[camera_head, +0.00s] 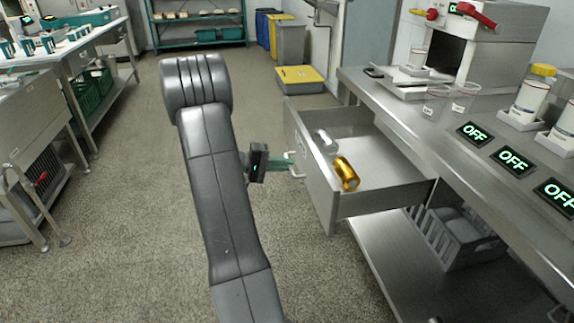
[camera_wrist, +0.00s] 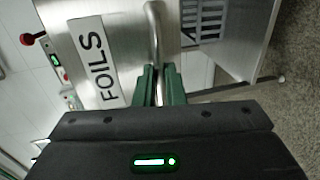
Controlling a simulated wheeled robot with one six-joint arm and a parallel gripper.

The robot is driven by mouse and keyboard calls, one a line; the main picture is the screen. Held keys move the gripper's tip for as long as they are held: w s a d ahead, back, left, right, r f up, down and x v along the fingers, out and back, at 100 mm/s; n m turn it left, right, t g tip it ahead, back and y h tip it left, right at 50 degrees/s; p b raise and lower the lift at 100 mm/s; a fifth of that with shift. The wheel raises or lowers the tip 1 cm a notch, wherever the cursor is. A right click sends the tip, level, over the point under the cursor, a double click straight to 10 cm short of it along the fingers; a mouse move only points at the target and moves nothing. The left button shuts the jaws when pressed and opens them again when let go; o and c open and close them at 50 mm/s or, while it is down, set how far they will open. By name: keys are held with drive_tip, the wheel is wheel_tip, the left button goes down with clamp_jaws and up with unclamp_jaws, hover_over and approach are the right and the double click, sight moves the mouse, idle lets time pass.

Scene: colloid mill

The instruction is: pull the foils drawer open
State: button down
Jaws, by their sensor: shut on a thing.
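The foils drawer (camera_head: 318,187) stands well out from the steel bench in the head view, with a silver roll (camera_head: 325,141) and a gold roll (camera_head: 346,173) inside. Its front carries a FOILS label (camera_wrist: 94,62) in the wrist view. A bar handle (camera_wrist: 153,35) runs down that front. My gripper (camera_head: 287,166) is at the handle, to the left of the drawer front in the head view. In the wrist view its green fingers (camera_wrist: 160,86) are shut on the handle bar. My arm hides part of the floor left of the drawer.
The steel bench (camera_head: 415,125) holds clear cups (camera_head: 465,98), white bottles and several OFF displays (camera_head: 514,160). A grey crate (camera_head: 455,238) sits on the shelf below. A yellow-lidded box (camera_head: 299,79) stands on the floor behind. The floor left of the drawer is clear.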

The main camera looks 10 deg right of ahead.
drive_tip(key=c, duration=1.5)
unclamp_jaws()
drive_tip(key=p+v, duration=0.2)
drive_tip(key=v, duration=1.1)
drive_tip(key=shift+s+a, duration=0.1)
drive_tip(key=shift+a, duration=0.25)
